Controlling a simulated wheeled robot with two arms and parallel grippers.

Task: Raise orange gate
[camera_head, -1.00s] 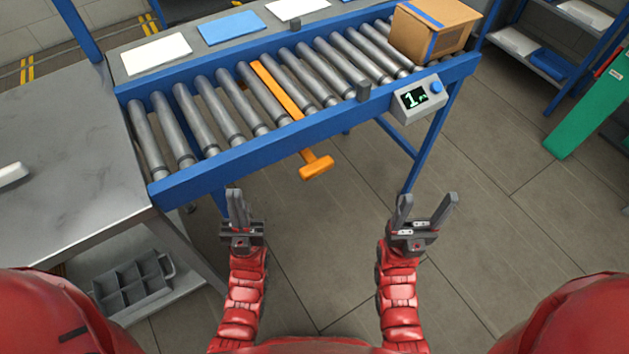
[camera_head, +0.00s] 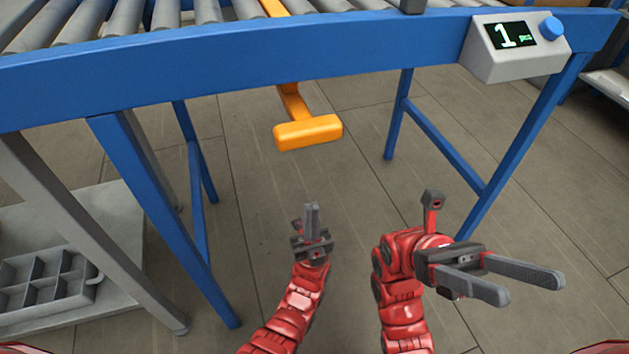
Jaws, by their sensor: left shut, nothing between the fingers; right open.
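The orange gate shows as a strip (camera_head: 272,8) between the conveyor rollers, with an orange T-shaped handle (camera_head: 308,132) sticking out below the blue front rail. My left gripper (camera_head: 312,208) is shut and empty, below the handle in the picture and apart from it. My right gripper (camera_head: 535,284) is open and empty, pointing right, well to the lower right of the handle. Most of the gate's strip is out of frame or hidden by the rail.
The blue conveyor rail (camera_head: 220,70) crosses the view, with rollers (camera_head: 130,20) behind it. A counter box (camera_head: 515,47) reading 1 with a blue button is on the rail at right. Blue legs stand either side. A grey divided tray (camera_head: 45,280) sits on a low shelf at left.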

